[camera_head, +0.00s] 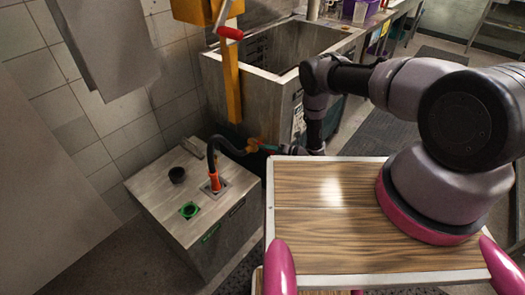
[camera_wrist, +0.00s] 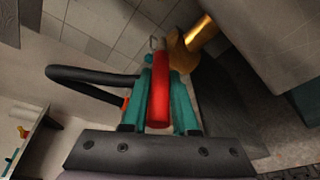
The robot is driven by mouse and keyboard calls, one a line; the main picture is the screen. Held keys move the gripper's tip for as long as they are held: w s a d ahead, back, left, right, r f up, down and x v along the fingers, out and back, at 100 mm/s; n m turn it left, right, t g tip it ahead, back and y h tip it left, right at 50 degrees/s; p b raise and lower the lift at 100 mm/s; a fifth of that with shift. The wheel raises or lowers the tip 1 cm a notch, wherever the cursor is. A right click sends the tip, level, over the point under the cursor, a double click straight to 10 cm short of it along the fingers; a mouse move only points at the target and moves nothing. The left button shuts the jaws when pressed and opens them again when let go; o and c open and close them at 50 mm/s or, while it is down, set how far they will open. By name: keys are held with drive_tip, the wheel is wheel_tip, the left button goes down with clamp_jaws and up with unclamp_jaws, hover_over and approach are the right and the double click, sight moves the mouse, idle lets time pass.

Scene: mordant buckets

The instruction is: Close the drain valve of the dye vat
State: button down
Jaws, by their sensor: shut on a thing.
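The dye vat appears to be the large grey tank (camera_head: 228,90) against the tiled wall in the head view. Its drain valve (camera_head: 254,144) is small at the vat's lower front, with a black hose running from it. In the wrist view the brass valve body (camera_wrist: 180,55) and pipe (camera_wrist: 200,33) lie beyond a red lever handle (camera_wrist: 159,92). My gripper (camera_wrist: 160,95) has teal fingers on both sides of the red handle and is shut on it. The handle lies at an angle to the brass pipe.
A grey box (camera_head: 160,200) stands left of the valve, with an orange-red fitting (camera_head: 215,182) where the black hose (camera_head: 214,152) enters, a dark cup (camera_head: 177,175) and a green ring (camera_head: 189,210).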

drive_tip(key=shift+w+d+n+g+y, duration=0.3)
drive_tip(key=shift+w+d+n+g, duration=0.1)
drive_tip(key=shift+n+g, duration=0.45)
drive_tip(key=c, duration=0.7)
unclamp_jaws()
drive_tip(key=v, duration=1)
drive_tip(key=shift+d+r, duration=0.1)
drive_tip(key=shift+d, duration=0.3)
